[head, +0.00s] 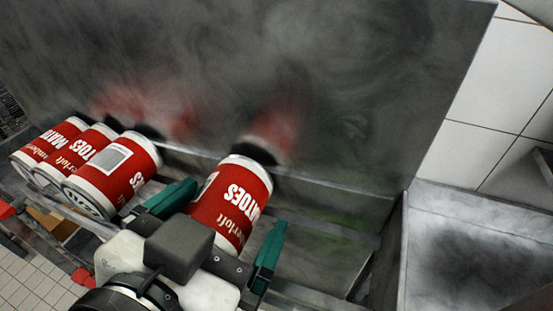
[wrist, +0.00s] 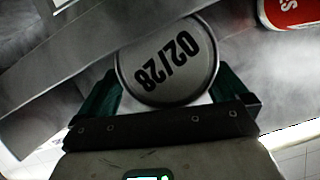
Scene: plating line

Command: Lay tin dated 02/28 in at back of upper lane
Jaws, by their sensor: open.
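A red tin with a white TOMATOES label and silver rims (head: 231,208) lies on its side in a metal lane. Its end face, dated 02/28, shows in the wrist view (wrist: 168,62). My gripper (head: 222,222) is open, with one green finger on each side of this tin. In the wrist view the fingers (wrist: 168,85) also flank the dated end. I cannot tell whether they touch it. Several like tins (head: 112,173) lie side by side further left in the lane, apart from this one. Their dates cannot be read.
A smeared metal back panel (head: 350,90) rises behind the lane and reflects the tins. A metal ledge (head: 330,192) runs along its foot. A grey basin-like surface (head: 470,255) lies at the right. Another red tin (wrist: 290,12) shows at the wrist view's top right.

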